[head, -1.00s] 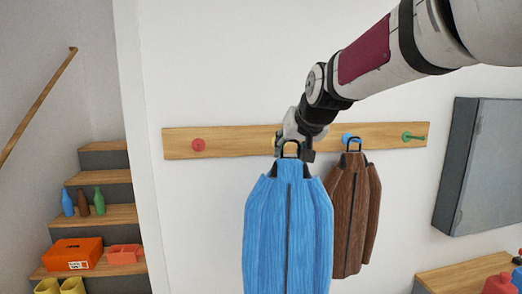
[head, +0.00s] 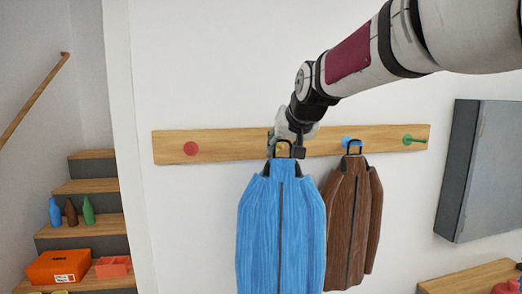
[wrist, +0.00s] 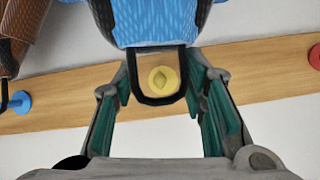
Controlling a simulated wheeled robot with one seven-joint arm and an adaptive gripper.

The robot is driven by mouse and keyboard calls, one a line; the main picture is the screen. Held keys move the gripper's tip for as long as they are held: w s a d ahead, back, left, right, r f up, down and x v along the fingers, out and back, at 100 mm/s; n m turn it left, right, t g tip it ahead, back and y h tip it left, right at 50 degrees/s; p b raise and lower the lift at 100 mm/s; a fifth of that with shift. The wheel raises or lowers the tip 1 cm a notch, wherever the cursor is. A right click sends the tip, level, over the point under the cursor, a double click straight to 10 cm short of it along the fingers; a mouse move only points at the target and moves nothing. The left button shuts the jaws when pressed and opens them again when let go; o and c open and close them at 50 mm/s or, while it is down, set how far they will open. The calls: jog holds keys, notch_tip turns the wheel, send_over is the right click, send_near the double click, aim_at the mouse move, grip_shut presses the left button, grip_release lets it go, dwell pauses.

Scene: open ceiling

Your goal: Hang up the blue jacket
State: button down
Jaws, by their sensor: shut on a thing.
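The blue jacket (head: 282,225) hangs upright from my gripper (head: 288,150) in the head view, in front of the peg rail (head: 225,145). My gripper is shut on the jacket's black hanging loop (wrist: 138,88), with a green-padded finger at each side of it. In the wrist view the blue jacket (wrist: 160,20) is at the top edge. The yellow peg (wrist: 163,80) shows through the loop's opening. I cannot tell whether the loop is around the peg or still in front of it. In the head view the yellow peg is mostly hidden.
A brown jacket (head: 352,220) hangs on the blue peg (head: 346,141), close to the right of the blue jacket. The red peg (head: 191,148) and green peg (head: 415,139) are bare. A grey wall cabinet (head: 480,170) stands at right. Stairs with bottles (head: 72,212) are at left.

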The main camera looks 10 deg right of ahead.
jog(key=shift+w+b, duration=0.5)
jog(key=shift+w, duration=0.7)
jog(key=shift+w+f+b, duration=0.4)
jog(key=shift+w+f, duration=0.05)
jog(key=shift+w, duration=0.15)
jog(key=shift+f, duration=0.1)
